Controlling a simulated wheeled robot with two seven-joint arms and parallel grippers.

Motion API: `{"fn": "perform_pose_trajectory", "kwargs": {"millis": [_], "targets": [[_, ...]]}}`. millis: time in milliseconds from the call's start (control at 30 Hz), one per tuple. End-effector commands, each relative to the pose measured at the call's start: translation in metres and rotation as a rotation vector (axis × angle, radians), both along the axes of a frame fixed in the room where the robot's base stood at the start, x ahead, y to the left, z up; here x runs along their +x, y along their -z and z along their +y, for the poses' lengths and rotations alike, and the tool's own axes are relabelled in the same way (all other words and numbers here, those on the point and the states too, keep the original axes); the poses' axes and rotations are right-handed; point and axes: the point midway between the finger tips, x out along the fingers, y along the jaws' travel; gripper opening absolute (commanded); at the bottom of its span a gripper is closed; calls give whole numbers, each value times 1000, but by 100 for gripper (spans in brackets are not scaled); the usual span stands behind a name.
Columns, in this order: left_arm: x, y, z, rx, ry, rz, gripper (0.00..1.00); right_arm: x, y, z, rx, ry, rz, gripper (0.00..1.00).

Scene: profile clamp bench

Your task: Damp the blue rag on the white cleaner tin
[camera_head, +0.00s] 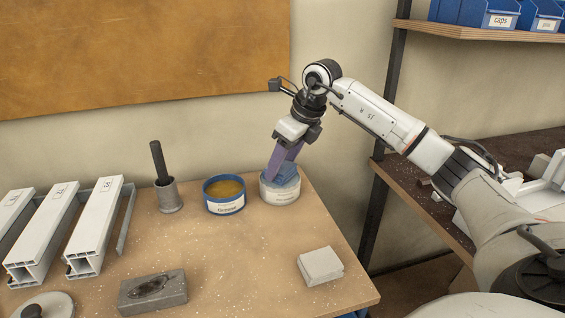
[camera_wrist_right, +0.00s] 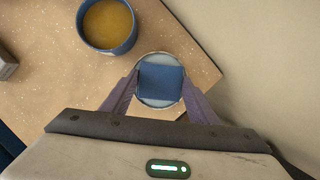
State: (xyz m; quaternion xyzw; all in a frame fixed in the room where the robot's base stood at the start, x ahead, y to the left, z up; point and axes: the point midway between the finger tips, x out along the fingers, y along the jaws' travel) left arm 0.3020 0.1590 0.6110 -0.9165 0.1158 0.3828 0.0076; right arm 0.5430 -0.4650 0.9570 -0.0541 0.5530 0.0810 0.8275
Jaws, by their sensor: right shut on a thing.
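The white cleaner tin (camera_head: 281,193) stands near the back right of the bench, beside the blue grease tin. My right gripper (camera_head: 283,165) points down over it and is shut on the blue rag (camera_head: 286,172). The rag is at the tin's top, and I cannot tell how firmly it presses there. In the right wrist view the rag (camera_wrist_right: 161,83) is a folded blue square between the two purple fingers, over the round top of the tin (camera_wrist_right: 158,103). My left gripper is not in view.
The blue tin of yellow grease (camera_head: 224,195) stands just left of the white tin. A grey pot with a dark handle (camera_head: 168,193), white profiles (camera_head: 97,228), a dark stone block (camera_head: 153,291) and a pale folded cloth or block (camera_head: 320,265) are on the bench (camera_head: 240,270).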

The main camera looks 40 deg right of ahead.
Motion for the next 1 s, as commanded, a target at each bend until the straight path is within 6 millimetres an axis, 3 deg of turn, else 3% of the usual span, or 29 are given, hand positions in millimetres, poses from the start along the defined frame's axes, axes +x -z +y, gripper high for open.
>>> {"fn": "perform_pose_trajectory", "kwargs": {"millis": [1000], "targets": [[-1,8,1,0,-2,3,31,0,11,0,0,0,0,36]]}}
